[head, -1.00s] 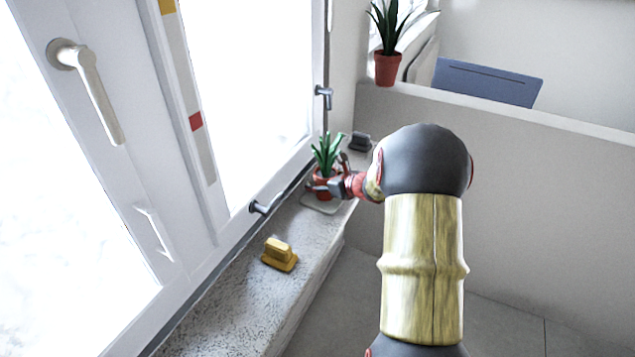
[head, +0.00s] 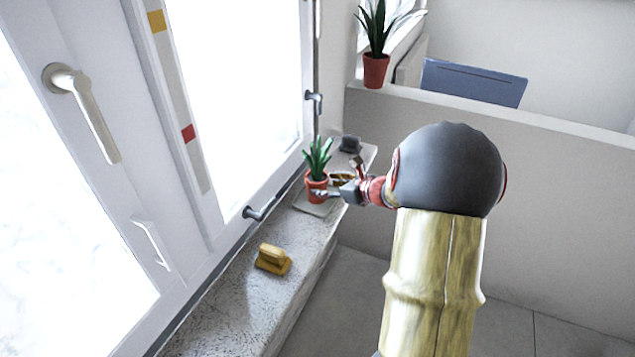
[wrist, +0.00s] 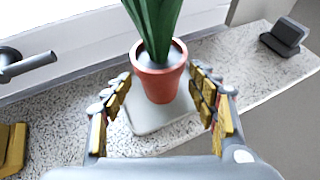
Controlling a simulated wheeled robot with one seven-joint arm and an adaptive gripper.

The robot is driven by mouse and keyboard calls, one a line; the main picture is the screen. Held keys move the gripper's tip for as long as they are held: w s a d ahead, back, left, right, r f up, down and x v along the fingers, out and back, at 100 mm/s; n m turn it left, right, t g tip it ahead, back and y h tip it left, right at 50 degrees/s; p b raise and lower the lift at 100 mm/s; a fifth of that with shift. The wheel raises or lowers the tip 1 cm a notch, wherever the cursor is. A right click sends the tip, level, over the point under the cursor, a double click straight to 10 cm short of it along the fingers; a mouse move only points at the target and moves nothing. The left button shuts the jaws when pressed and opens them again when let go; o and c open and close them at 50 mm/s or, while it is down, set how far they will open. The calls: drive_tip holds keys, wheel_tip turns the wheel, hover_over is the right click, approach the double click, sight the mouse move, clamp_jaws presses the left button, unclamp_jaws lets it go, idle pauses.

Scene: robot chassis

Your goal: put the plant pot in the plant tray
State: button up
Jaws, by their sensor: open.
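The plant pot (head: 316,184) is terracotta red with long green leaves. It stands upright on the plant tray (head: 312,210), a flat pale square on the stone window sill. In the wrist view the pot (wrist: 159,84) sits over the middle to back of the tray (wrist: 150,122), with bare tray in front of it. My gripper (head: 335,186) is open, to the right of the pot in the head view. In the wrist view its fingers (wrist: 166,92) are spread to either side of the pot's near side, with visible gaps on both sides.
A yellow block-like object (head: 272,260) lies nearer on the sill, and a dark grey one (head: 350,144) lies beyond the pot. A window handle (head: 262,211) juts over the sill. Another potted plant (head: 376,72) stands on the ledge behind.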

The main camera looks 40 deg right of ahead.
drive_tip(key=shift+v, duration=1.05)
